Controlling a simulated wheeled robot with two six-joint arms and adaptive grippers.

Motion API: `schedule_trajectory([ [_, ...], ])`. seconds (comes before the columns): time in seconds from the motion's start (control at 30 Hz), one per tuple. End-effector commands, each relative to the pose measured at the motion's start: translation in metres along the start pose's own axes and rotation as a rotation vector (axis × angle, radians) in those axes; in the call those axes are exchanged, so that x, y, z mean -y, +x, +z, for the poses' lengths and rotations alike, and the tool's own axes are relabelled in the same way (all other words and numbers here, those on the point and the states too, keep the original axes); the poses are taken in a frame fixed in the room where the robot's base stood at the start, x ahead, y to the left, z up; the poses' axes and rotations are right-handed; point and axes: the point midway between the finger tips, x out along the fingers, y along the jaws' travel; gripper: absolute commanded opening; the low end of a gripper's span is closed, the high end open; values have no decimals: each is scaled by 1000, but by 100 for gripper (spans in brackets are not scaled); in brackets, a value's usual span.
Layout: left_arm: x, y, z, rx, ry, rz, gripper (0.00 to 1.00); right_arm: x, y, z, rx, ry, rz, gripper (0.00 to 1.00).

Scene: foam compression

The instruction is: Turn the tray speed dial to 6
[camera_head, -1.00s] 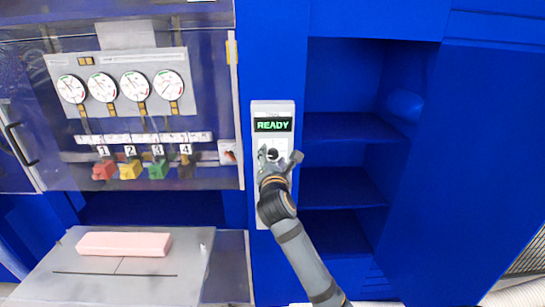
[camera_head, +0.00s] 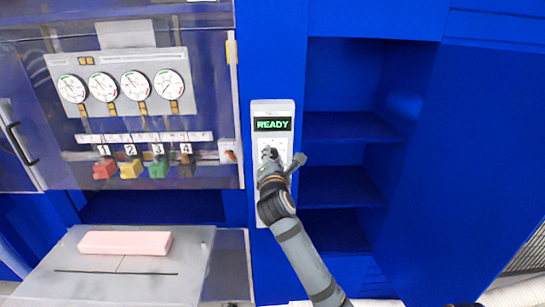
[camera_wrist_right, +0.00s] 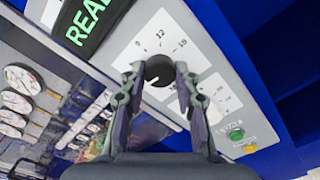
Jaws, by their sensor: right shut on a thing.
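The control panel (camera_head: 286,106) is a pale upright box on the blue cabinet front, with a green READY display (camera_head: 272,124). In the right wrist view the black round dial (camera_wrist_right: 159,70) sits on the panel face, ringed by printed numbers; 9, 12 and 15 can be read above it. My right gripper (camera_wrist_right: 159,78) has one finger on each side of the dial and is shut on it. In the head view my right gripper (camera_head: 283,158) covers the dial. The dial's exact setting cannot be read clearly. My left gripper is not in view.
Open blue shelves (camera_head: 345,127) are to the right. To the left are several gauges (camera_head: 135,85) behind a clear door, and a pink foam block (camera_head: 125,243) on a grey tray (camera_head: 90,288).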

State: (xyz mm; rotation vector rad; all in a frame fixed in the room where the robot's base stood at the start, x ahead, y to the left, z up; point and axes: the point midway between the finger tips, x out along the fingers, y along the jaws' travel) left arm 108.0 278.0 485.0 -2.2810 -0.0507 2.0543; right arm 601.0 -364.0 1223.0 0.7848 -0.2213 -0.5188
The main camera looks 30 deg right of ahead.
Motion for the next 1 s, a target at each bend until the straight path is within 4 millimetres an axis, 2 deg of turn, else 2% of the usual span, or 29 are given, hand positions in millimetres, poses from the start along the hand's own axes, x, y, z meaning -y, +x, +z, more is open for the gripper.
schedule_trajectory([
  [0.6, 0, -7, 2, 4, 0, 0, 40, -2, 0, 1, 2, 487, 1, 0],
  [1.0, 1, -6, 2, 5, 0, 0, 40, -2, 0, 1, 1, 639, 1, 0],
])
